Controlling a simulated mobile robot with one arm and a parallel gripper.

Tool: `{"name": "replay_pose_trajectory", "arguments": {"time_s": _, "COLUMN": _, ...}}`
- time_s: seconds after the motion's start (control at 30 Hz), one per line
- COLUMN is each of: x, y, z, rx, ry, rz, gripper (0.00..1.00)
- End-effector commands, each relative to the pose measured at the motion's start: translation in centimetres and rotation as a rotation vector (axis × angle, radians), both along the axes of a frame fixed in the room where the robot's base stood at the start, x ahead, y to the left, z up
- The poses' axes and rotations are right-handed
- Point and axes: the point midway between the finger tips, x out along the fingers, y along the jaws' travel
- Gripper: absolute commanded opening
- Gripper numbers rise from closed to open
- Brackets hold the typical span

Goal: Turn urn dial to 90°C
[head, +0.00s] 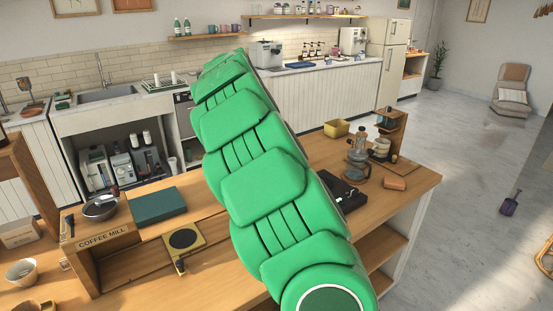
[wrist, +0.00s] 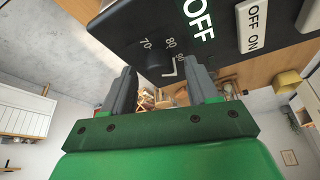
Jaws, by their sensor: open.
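In the wrist view, a black control panel (wrist: 110,28) fills the upper part. It carries a dark round dial (wrist: 157,62) with pale numbers around it; 70 and 80 are readable, and another mark lies lower right, partly hidden by a finger. A white angled line shows beside the dial; I cannot tell which value the dial is set to. My gripper (wrist: 160,72) is open, with one grey finger on each side of the dial in the picture. I cannot tell whether either finger touches it. In the head view my green arm hides the gripper and dial.
The panel also has a large OFF label (wrist: 197,18) and pale OFF/ON switches (wrist: 253,22) at right. Open floor lies at right.

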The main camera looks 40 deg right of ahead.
Motion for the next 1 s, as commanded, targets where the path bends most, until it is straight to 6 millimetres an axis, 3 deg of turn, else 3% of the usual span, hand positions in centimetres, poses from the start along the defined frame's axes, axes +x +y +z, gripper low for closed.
{"name": "replay_pose_trajectory", "arguments": {"time_s": 0.27, "x": 0.3, "y": 0.7, "z": 1.8, "rx": 0.001, "ry": -0.001, "rz": 0.0, "gripper": 0.59}}
{"name": "replay_pose_trajectory", "arguments": {"time_s": 0.6, "x": 1.0, "y": 2.4, "z": 6.1, "rx": 0.0, "ry": -0.003, "rz": 0.003, "gripper": 0.59}}
{"name": "replay_pose_trajectory", "arguments": {"time_s": 1.0, "x": 0.9, "y": 2.8, "z": 7.1, "rx": 0.0, "ry": 0.001, "rz": 0.0, "gripper": 0.59}}
